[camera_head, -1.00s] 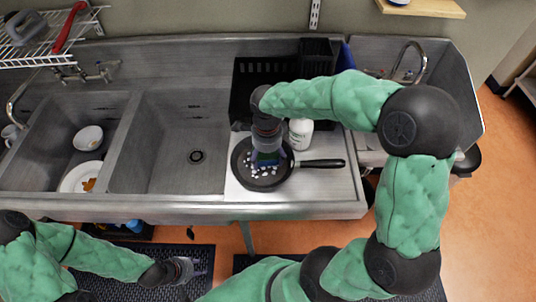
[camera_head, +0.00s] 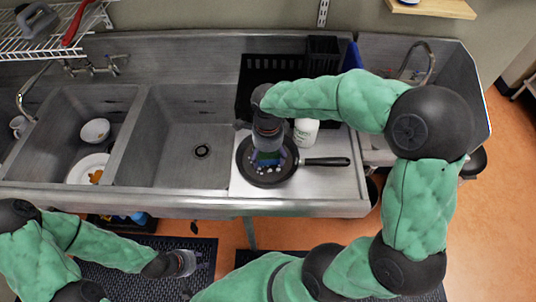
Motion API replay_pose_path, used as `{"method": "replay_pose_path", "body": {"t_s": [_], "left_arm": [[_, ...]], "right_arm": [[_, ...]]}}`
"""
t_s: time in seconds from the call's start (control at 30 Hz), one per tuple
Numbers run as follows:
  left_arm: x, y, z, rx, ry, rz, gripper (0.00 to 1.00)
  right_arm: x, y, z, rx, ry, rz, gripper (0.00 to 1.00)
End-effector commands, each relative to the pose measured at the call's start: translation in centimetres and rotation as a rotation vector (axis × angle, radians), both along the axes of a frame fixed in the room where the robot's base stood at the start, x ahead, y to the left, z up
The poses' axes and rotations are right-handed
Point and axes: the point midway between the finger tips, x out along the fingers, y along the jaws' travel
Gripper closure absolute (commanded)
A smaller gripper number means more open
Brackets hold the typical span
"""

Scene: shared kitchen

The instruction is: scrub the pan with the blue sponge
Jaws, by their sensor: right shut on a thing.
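The black pan (camera_head: 247,169) lies on a white board on the right part of the sink counter, its handle pointing right. White bits show on its surface around the gripper. My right gripper (camera_head: 268,153) reaches down into the pan and is shut on the blue sponge (camera_head: 267,158). The sponge is at the pan's inner surface, mostly hidden by the fingers, with some green showing. My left gripper (camera_head: 186,263) hangs in front of the counter, low over the dark floor mat, away from the pan. Its fingers are too unclear to tell open from shut.
A white bottle (camera_head: 306,131) stands right behind the pan. A black rack (camera_head: 258,72) is at the back. Two sink basins lie to the left; the far left one holds a white bowl (camera_head: 95,130) and a plate (camera_head: 84,168) with orange scraps.

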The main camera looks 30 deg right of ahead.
Motion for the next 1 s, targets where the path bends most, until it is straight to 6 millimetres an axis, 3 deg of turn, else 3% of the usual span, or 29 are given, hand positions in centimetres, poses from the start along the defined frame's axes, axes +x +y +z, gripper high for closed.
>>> {"method": "replay_pose_path", "body": {"t_s": [0.5,0.87,1.0], "left_arm": [[0.0,0.0,3.5,0.0,0.0,0.0,0.6],[0.0,0.0,3.6,0.0,0.0,0.0,0.6],[0.0,0.0,4.1,0.0,0.0,0.0,0.6]], "right_arm": [[0.1,0.0,4.8,0.0,-0.003,-0.001,0.42],[0.0,0.0,5.0,0.0,-0.002,-0.001,0.42],[-0.8,-0.1,5.8,0.0,-0.004,-0.001,0.42]]}}
